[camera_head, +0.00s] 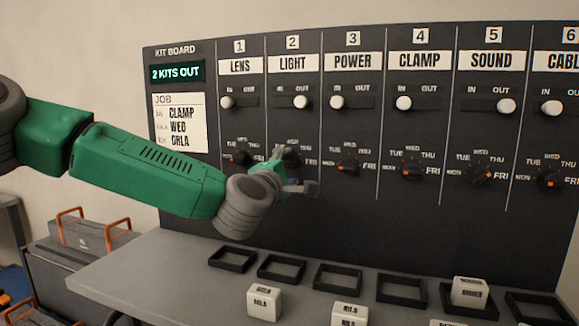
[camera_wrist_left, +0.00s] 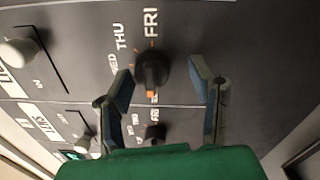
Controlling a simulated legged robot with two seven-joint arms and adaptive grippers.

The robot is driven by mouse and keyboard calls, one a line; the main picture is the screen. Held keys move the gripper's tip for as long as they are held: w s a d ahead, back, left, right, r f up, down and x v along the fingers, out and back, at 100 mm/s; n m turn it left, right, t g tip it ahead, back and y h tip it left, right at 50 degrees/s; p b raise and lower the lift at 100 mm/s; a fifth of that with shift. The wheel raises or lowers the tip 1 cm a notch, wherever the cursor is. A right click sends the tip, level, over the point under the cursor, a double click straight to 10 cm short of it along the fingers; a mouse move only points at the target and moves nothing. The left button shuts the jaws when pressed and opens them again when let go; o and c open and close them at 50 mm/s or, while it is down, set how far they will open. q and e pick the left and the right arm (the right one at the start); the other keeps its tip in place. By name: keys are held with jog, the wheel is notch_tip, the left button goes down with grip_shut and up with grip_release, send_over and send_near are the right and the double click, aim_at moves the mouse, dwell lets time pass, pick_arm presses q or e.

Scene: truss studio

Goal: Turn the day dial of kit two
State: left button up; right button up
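The day dial of kit two (camera_head: 292,158) is a black knob under the LIGHT column of the kit board, partly hidden behind my left gripper. My left gripper (camera_head: 290,172) is in front of it, with its fingers apart. In the left wrist view, the dial (camera_wrist_left: 152,70) shows between the two open fingers of the gripper (camera_wrist_left: 165,85), toward the far ends of the fingers. Its orange mark points down in that picture, away from the FRI label. I cannot tell whether a finger touches the dial. My right gripper is not in view.
The kit one dial (camera_head: 240,157) and kit three dial (camera_head: 347,166) are close on either side. The kit two slider (camera_head: 301,102) sits at OUT above. A job card (camera_head: 180,122) reads CLAMP, WED, ORLA. A grey shelf (camera_head: 150,262) with trays and white blocks lies below.

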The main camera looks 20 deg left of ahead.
pick_arm(q)
jog(key=shift+a+r, duration=0.15)
jog(key=shift+r, duration=0.05)
jog(key=s+f, duration=0.1)
jog(key=s, duration=1)
jog(key=shift+s+a, duration=0.2)
jog(key=shift+s, duration=0.2)
